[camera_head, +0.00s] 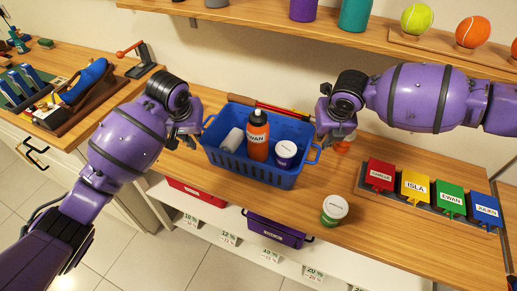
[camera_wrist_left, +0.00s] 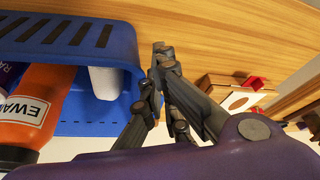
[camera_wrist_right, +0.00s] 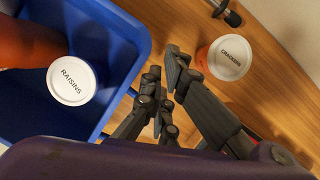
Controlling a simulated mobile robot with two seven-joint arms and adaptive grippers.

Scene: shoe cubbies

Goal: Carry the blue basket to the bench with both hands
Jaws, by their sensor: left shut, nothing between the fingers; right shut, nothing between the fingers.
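The blue basket (camera_head: 233,164) stands upright on a wooden top (camera_head: 390,240). It holds an orange bottle (camera_head: 258,137) labelled EWAN, a white-lidded raisins tub (camera_head: 286,150) and a pale cylinder (camera_head: 232,139). My left gripper (camera_head: 188,138) is at the basket's left end; in the left wrist view its shut, empty fingers (camera_wrist_left: 163,58) are close beside the basket (camera_wrist_left: 95,38). My right gripper (camera_head: 325,138) is at the right end; its fingers (camera_wrist_right: 166,72), shut and empty, are just outside the basket rim (camera_wrist_right: 137,50). I cannot tell whether either touches the basket.
A crackers tub (camera_wrist_right: 229,58) stands beside my right gripper. A green tub (camera_head: 334,208) stands in front, right of the basket. Several coloured name blocks (camera_head: 415,187) sit at right. A shelf (camera_head: 300,28) with balls and bottles runs above. A tool-covered counter (camera_head: 62,128) is at left.

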